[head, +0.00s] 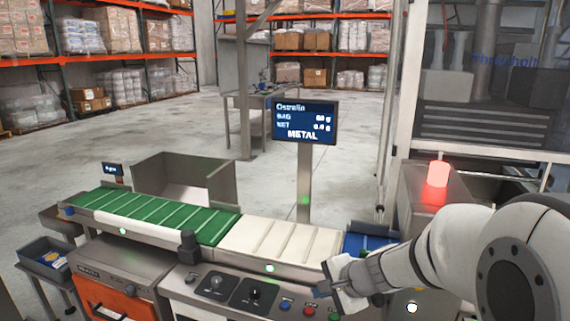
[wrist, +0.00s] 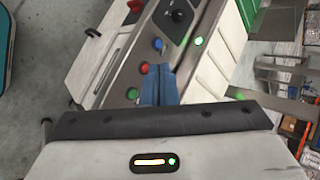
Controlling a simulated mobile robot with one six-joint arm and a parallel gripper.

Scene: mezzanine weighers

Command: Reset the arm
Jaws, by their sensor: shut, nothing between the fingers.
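My arm (head: 450,250) reaches in from the right in the head view. My gripper (head: 322,284) hangs over the right end of the control panel in front of the weigher. In the wrist view, the blue fingers of my gripper (wrist: 160,80) are together with nothing between them. They point toward the panel's buttons and partly cover that area. Whether the fingertips touch the panel cannot be told.
The control panel (head: 180,284) has knobs and coloured buttons. Behind it run a green belt (head: 150,212), a white belt (head: 280,240) and a blue belt (head: 365,243). A screen (head: 304,121) reads METAL. A red lamp (head: 437,173) glows at right. Open floor lies behind.

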